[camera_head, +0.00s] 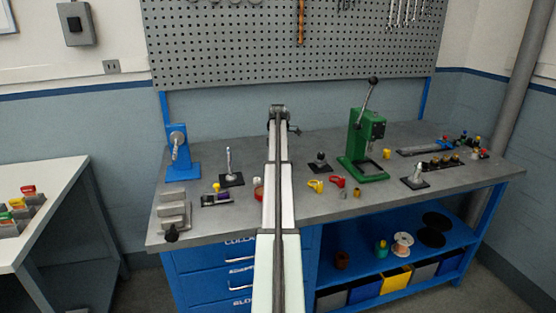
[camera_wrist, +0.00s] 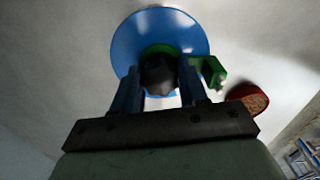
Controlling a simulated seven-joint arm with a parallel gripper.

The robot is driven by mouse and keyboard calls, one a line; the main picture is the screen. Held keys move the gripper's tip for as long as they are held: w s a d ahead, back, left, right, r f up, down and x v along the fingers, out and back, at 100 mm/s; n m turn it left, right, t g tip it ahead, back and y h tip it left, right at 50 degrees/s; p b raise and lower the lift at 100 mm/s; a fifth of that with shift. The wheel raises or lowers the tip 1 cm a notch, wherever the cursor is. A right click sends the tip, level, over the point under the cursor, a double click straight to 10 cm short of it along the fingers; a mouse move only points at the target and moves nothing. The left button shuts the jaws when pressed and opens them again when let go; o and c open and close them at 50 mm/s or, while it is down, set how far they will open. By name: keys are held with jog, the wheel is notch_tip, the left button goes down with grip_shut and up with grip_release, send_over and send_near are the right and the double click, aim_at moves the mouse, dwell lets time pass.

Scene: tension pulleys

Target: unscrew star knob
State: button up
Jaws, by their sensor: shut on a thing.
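In the wrist view, a dark, faceted knob (camera_wrist: 157,75) sits in front of a round blue disc (camera_wrist: 140,35). My gripper (camera_wrist: 160,88) is shut on this knob, with one finger on each side of it. A green part (camera_wrist: 211,70) shows behind the knob and sticks out to the right. The knob's far side and its thread are hidden. In the head view my arm runs up the middle of the picture and hides what lies behind it. I cannot make out the gripper, the knob or the blue disc there.
A red round container with brown contents (camera_wrist: 250,98) lies right of the disc in the wrist view. In the head view, the grey workbench (camera_head: 325,215) carries a green press (camera_head: 365,145), a blue stand (camera_head: 182,170) and several small parts. Its front edge right of my arm is mostly clear.

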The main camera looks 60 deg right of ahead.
jog(key=n, duration=0.4)
jog(key=o, duration=1.3)
jog(key=shift+o, duration=0.2)
